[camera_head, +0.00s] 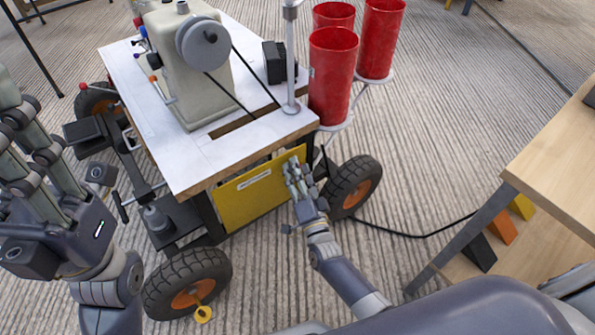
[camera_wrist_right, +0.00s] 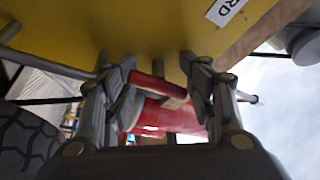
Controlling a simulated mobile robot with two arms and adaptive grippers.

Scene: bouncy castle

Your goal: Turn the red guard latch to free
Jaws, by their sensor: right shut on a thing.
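The yellow guard panel (camera_head: 247,193), with a white label, hangs under the front edge of the sewing machine's wheeled table. My right gripper (camera_head: 296,165) is at the panel's right end and covers the latch in the head view. In the right wrist view a red bar, which looks like the guard latch (camera_wrist_right: 152,84), lies between the two fingers of my right gripper (camera_wrist_right: 150,78), close to the yellow panel. The fingers are shut on it. Its exact angle is hard to read. My left gripper (camera_head: 35,130) is raised at the left, open and empty, away from the cart.
A cream sewing machine (camera_head: 187,70) stands on the white tabletop (camera_head: 215,158). Red cups (camera_head: 333,80) stand at the table's right. Cart wheels (camera_head: 352,188) flank the panel. A wooden table (camera_head: 555,150) is at the right, and a black cable (camera_head: 415,235) crosses the floor.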

